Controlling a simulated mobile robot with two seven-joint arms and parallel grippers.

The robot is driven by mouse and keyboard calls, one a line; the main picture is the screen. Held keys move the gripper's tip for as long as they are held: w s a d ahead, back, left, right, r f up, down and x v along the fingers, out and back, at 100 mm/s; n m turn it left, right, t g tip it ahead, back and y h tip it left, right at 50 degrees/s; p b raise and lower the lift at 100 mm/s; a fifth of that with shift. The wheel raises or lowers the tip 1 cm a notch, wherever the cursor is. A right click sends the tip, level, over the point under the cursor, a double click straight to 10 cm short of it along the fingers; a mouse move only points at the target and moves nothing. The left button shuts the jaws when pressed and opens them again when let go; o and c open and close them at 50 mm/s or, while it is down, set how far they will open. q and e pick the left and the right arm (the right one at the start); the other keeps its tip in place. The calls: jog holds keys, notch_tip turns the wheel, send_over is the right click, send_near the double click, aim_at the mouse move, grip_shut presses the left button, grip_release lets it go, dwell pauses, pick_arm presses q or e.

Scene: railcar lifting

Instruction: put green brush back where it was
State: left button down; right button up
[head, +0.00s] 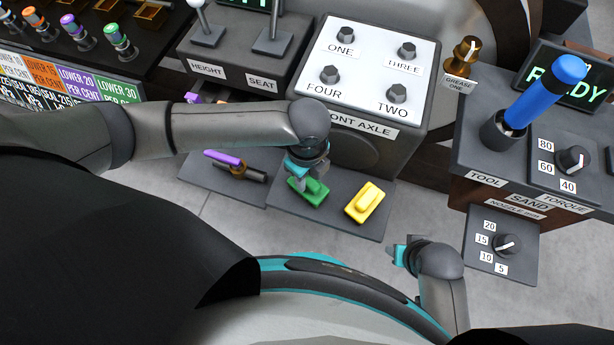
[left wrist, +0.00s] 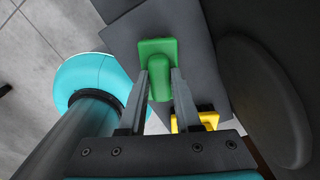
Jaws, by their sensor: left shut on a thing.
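The green brush (head: 309,192) is on the dark grey shelf plate (head: 290,208) below the front axle box, left of the yellow brush (head: 365,202). My left gripper (head: 299,172) reaches down over it. In the left wrist view the fingers (left wrist: 160,88) are shut on the raised grip of the green brush (left wrist: 157,48), and the yellow brush (left wrist: 195,120) lies close beside. I cannot tell whether the green brush touches the plate. My right gripper (head: 398,254) is low, right of the plate; its jaw gap is not clear.
A purple-handled tool (head: 222,157) lies on another plate to the left. The front axle box (head: 365,155) stands just behind the brushes. The nozzle dial panel (head: 502,244) and blue-handled tool (head: 545,92) are at the right. Grey floor shows between.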

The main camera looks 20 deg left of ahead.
pick_arm(q)
jog(key=shift+f, duration=0.1)
jog(key=shift+f, duration=0.1)
jog(key=c, duration=0.6)
grip_release()
jog(key=shift+f, duration=0.1)
